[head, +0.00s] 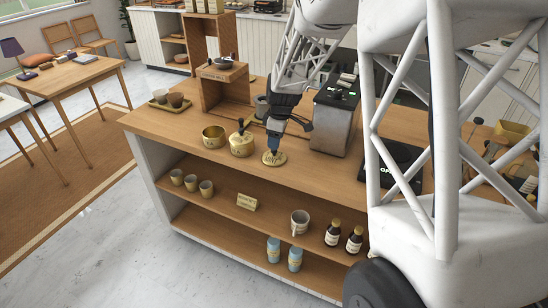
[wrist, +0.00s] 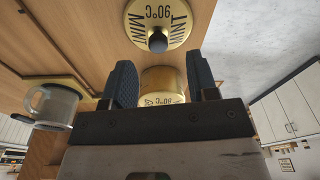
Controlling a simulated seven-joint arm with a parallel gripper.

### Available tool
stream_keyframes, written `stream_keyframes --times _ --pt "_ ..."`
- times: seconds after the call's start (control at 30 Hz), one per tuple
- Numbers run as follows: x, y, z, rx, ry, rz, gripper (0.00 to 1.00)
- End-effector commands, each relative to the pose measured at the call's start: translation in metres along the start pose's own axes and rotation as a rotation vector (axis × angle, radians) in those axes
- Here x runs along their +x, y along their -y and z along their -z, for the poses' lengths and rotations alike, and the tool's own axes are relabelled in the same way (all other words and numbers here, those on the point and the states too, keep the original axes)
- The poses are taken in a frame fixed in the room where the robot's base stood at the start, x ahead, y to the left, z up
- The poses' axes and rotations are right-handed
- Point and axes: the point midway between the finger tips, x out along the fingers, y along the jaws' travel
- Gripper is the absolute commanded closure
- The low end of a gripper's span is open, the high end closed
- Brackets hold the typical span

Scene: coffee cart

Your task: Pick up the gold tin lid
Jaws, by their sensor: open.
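The gold tin lid (head: 274,158) lies flat on the counter near its front edge. In the wrist view the lid (wrist: 176,14) shows dark "MINT 90°C" lettering and a black knob (wrist: 158,41). My gripper (head: 272,150) points down over the lid and hides its knob in the head view. In the wrist view my gripper (wrist: 162,72) is open. The knob appears just beyond the fingertips, between their lines. Whether the fingers touch it cannot be told. A gold tin (head: 241,146) with a black knob stands to the left; it shows behind the fingers (wrist: 163,80).
An open gold tin (head: 213,137) stands farther left. A grey pitcher (head: 261,106) and a metal machine (head: 333,117) stand behind and to the right. A wooden stand (head: 224,88) and a tray with cups (head: 160,97) are farther back. The counter's front edge is close.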

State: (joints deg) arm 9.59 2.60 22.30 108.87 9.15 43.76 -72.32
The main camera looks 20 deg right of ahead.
Motion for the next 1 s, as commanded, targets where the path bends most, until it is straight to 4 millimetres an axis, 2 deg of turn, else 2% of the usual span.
stream_keyframes --times 0.3,0.73,1.0 --pt "0.003 0.000 0.000 0.000 0.000 0.000 0.46" --pt "0.046 -0.002 0.000 0.001 0.001 0.002 0.46" --pt "0.052 -0.002 0.001 0.001 0.000 0.000 0.46"
